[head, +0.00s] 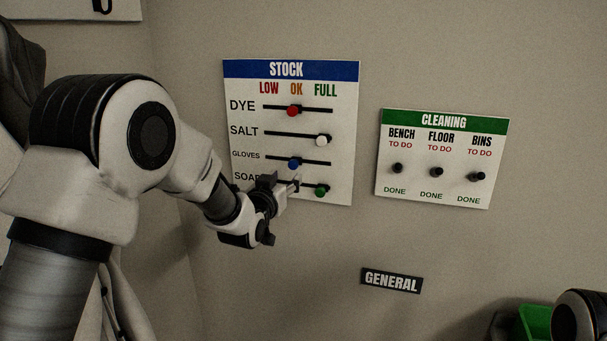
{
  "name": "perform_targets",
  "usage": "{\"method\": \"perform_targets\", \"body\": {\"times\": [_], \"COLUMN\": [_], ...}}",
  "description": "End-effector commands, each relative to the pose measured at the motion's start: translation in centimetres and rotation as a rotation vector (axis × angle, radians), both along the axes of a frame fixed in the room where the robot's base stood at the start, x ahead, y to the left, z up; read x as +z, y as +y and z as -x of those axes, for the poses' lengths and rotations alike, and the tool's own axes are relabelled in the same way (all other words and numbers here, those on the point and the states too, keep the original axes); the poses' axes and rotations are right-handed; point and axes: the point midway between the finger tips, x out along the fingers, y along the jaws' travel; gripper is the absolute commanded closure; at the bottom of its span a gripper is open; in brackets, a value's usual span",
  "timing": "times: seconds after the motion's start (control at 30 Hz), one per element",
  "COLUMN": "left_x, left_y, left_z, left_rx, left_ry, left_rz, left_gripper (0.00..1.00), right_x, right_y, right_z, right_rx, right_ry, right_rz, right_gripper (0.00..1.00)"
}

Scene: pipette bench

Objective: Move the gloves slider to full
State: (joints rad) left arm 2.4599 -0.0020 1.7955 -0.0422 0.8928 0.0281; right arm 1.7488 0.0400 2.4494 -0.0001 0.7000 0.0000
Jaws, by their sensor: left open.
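The stock board (345,150) hangs on the wall with rows for dye, salt, gloves and soap, under the headings low, ok and full. The gloves slider has a blue knob (293,163) on a dark track, near the ok column. My left gripper (292,184) is open in front of the soap row, just below the blue knob. It covers part of the soap label and track. I cannot tell whether a finger touches the board. My right gripper is not in view.
The red dye knob (292,110) is near ok, the white salt knob (321,140) and green soap knob (320,190) near full. A cleaning board (436,190) hangs to the right. A general sign (391,281) and a green bin (537,321) are lower down.

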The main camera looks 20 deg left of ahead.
Motion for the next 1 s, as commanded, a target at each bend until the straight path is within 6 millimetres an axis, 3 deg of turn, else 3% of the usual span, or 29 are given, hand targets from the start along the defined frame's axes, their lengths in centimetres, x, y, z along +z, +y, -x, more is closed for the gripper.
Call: {"method": "perform_targets", "body": {"times": [0.17,0.5,0.8,0.87,0.93,0.97,1.0], "left_x": [1.2,1.0,0.8,0.8,0.8,0.8,0.8], "left_y": [-0.1,-0.3,-0.3,-0.3,-0.3,-0.3,-0.3], "left_z": [-1.2,-7.1,-7.7,-7.7,-7.7,-7.7,-7.7], "left_rx": [0.0,0.0,0.0,0.0,0.0,0.0,0.0], "left_ry": [-0.016,-0.014,-0.015,-0.014,-0.014,-0.014,-0.014], "left_rz": [0.0,0.0,0.001,0.0,0.0,0.0,-0.001], "left_gripper": [0.5,0.5,0.5,0.68,0.92,1.0,1.0], "right_x": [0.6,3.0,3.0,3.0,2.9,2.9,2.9], "right_y": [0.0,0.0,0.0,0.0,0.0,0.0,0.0], "right_z": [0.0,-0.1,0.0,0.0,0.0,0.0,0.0], "right_rx": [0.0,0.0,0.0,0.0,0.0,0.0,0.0], "right_ry": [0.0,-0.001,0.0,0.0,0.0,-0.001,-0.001], "right_rz": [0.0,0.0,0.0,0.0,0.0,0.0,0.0], "right_gripper": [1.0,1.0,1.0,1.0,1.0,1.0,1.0]}}
